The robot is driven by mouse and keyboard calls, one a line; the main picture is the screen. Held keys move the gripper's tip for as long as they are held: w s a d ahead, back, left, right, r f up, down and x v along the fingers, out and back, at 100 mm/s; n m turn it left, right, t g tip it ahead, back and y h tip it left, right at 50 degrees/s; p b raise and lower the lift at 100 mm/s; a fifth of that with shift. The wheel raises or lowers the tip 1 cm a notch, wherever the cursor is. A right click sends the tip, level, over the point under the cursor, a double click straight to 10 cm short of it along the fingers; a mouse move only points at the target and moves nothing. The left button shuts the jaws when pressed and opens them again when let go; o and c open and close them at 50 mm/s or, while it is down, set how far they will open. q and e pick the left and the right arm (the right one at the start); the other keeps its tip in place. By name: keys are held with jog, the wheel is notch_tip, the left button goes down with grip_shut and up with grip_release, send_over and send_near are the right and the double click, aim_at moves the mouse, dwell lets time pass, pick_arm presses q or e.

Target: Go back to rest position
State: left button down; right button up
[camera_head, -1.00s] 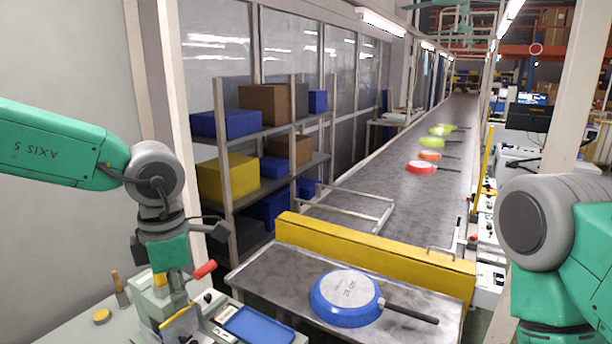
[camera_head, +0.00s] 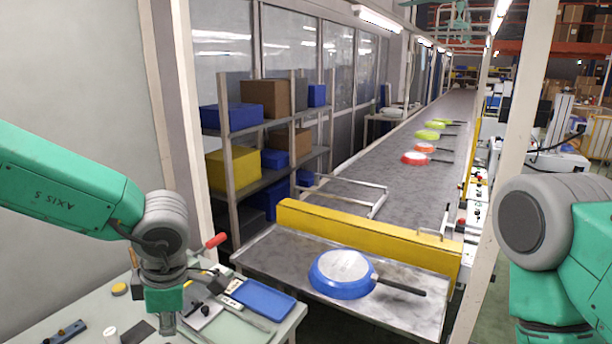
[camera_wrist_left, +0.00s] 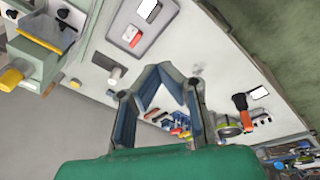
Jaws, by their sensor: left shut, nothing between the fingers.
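My left gripper (camera_head: 168,326) hangs low over the workbench at the lower left of the head view. Its fingertips are at the bottom of the picture. In the left wrist view the fingers (camera_wrist_left: 156,72) meet at their tips with nothing between them, above the bench top. My right arm shows only at the right edge of the head view; its gripper is out of the picture. A blue pan (camera_head: 342,270) lies upside down on the near metal end of the conveyor (camera_head: 285,262), its black handle pointing right, apart from both arms.
A yellow barrier (camera_head: 365,232) crosses the conveyor. Several pans lie farther along it. A shelf with boxes (camera_head: 233,170) stands behind. The bare conveyor stretch beyond the barrier is clear.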

pick_arm(q)
jog(key=s+a+f+m+t+y, duration=0.1)
jog(key=s+a+f+m+t, duration=0.1)
jog(key=s+f+m, duration=0.45)
jog(key=s+a+f+m+t, duration=0.1)
jog(key=s+a+f+m, duration=0.2)
jog(key=f+m, duration=0.65)
jog(key=s+f+m+g+h, duration=0.2)
jog(key=s+f+m, duration=0.15)
jog(key=s, duration=0.45)
jog(key=s+f+m+g+h, duration=0.1)
jog(key=s+f+m, duration=0.25)
jog(key=s, duration=0.55)
notch_tip(320, 180, down, 20)
jog(key=b, duration=1.9)
jog(key=shift+s+r+n, duration=0.2)
jog(key=shift+s+n, duration=0.1)
